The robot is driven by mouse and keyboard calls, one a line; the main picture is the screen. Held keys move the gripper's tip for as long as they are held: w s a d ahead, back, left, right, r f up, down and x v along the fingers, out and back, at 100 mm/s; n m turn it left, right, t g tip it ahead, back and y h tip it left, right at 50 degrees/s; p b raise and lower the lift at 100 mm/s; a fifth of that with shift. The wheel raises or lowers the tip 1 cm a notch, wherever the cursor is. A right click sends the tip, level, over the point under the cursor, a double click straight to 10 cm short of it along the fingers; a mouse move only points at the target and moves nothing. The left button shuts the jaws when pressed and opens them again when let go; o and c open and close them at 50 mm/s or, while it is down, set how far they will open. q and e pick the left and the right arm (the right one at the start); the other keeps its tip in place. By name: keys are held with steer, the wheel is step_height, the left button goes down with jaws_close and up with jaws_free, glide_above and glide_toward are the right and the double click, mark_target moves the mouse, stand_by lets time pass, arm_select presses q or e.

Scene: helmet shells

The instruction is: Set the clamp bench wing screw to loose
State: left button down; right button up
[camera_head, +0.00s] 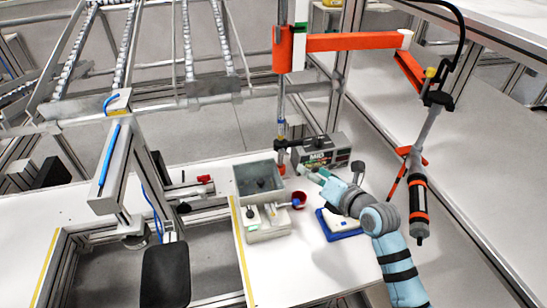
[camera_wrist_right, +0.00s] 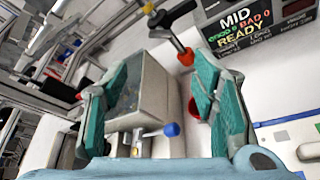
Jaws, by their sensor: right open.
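My right gripper (camera_head: 322,177) is open and empty above the right part of the white table; its teal fingers are spread in the right wrist view (camera_wrist_right: 163,65). A light box-shaped bench unit (camera_head: 268,232) stands left of the gripper, with dark knobs on top. A lever with a blue knob (camera_head: 296,203) sticks out from its right side; the blue knob (camera_wrist_right: 171,130) shows between the fingers in the wrist view, touching neither. I cannot tell for certain which part is the wing screw or how it is set. My left gripper is out of view.
A blue-edged tray (camera_head: 340,233) lies under my right arm. A display box (camera_head: 327,151) and a post with a black clamp (camera_head: 281,144) stand behind. A tool (camera_head: 418,205) hangs right.

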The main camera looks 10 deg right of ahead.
mark_target(285, 154)
steer(key=b+x, duration=0.4)
steer(key=x, duration=1)
steer(key=shift+w+a, duration=0.1)
steer(key=shift+w, duration=0.15)
steer(key=c, duration=1.2)
steer(key=shift+o, duration=0.2)
